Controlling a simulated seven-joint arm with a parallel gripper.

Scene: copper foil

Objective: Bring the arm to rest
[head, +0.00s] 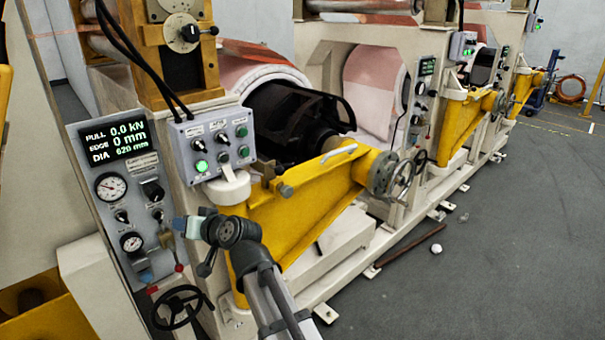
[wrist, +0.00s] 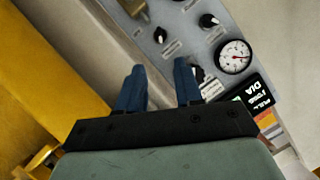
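My gripper (wrist: 160,82) shows in the wrist view with two blue fingers spread apart and nothing between them. In the head view my gripper (head: 184,226) is small, beside the lower right part of the grey gauge panel (head: 88,212). The panel also shows upside down in the wrist view (wrist: 182,38), beyond the fingertips. A dark knob is partly hidden behind the right finger. I cannot tell from these views whether a fingertip touches the panel.
A button box (head: 212,143) with lit green buttons stands above my gripper. A yellow swing arm (head: 300,222) with a handwheel (head: 402,180) extends to the right. A black handwheel (head: 182,309) is below. Open grey floor (head: 510,240) lies at the right, with a bar and a white ball.

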